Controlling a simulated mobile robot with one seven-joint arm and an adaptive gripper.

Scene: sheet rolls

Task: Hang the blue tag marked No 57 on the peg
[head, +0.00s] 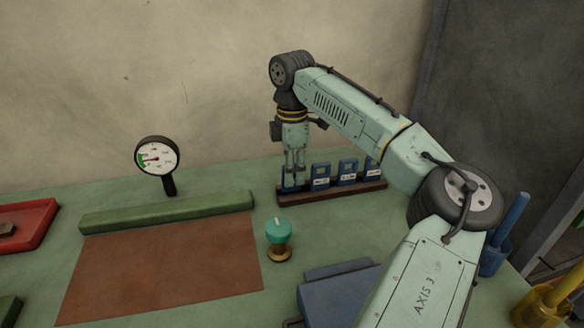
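Several blue tags stand upright in a row on a dark brown rack (340,194) at the back of the bench. One blue tag (320,174) is just right of my gripper, a middle tag (347,171) is beside it, and another (371,169) is partly hidden by my arm. Their white labels are too small to read, so I cannot tell which is No 57. My gripper (294,184) points down at the rack's left end. Something blue shows at its fingertips, but I cannot tell whether the fingers are closed on it. I cannot make out the peg.
A teal-topped knob (278,231) stands in front of the rack. A gauge (157,157) stands behind a green bar (168,210) and brown mat (160,270). A red tray (28,222) is at left. Blue (512,222) and yellow (568,290) upright items stand at right.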

